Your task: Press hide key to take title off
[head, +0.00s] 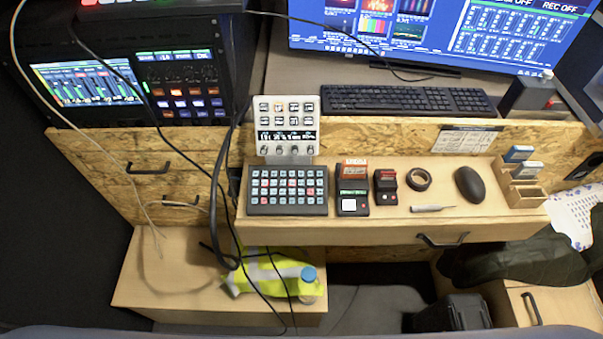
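A dark keypad (288,191) with rows of small light and reddish keys lies on the left part of the wooden shelf. A light grey button panel (287,126) with a small dark display and knobs stands just behind it. The key labels are too small to read, so I cannot tell which one is the hide key. The monitor (430,35) at the top right shows video tiles and a status panel reading "REC OFF"; its top is cut off and I cannot make out a title. Neither of my grippers is in view.
A black-red device (352,188), a smaller one (386,187), tape (419,179), a screwdriver (433,208) and a mouse (470,184) lie right of the keypad. A keyboard (408,101) sits behind. Cables (222,190) hang left of the keypad. A wooden holder (519,182) stands right.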

